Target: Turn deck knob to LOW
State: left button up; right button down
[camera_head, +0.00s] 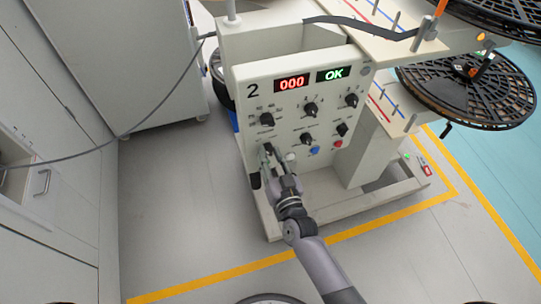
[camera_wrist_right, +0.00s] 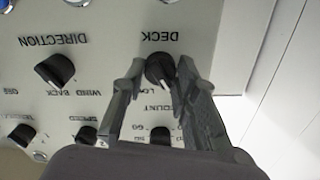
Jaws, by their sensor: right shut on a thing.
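The deck knob (camera_wrist_right: 159,68) is a small round black knob below the upside-down DECK label in the right wrist view. Its white mark points down and slightly right in that view. Part of a "LO" label shows beside it, partly hidden by a finger. In the head view the knob (camera_head: 268,149) is at the lower left of the cream control panel (camera_head: 330,115). My right gripper (camera_wrist_right: 155,80) is shut on the deck knob, with a finger on each side; in the head view it reaches up to the panel. My left gripper is not in view.
The direction knob (camera_wrist_right: 55,70) and other black knobs are close beside the gripper. The panel displays read 000 (camera_head: 291,83) and OK (camera_head: 333,74). A blue button (camera_head: 315,150) and a red one (camera_head: 338,143) sit to the right. Black reels (camera_head: 467,90) stand at the right.

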jog(key=shift+m, duration=0.3)
jog(key=m, duration=0.5)
jog(key=shift+m+b, duration=0.4)
jog(key=m+b, duration=0.1)
jog(key=m, duration=0.4)
jog(key=shift+m, duration=0.3)
jog(key=c, duration=1.2)
grip_release()
jog(key=shift+c, duration=0.2)
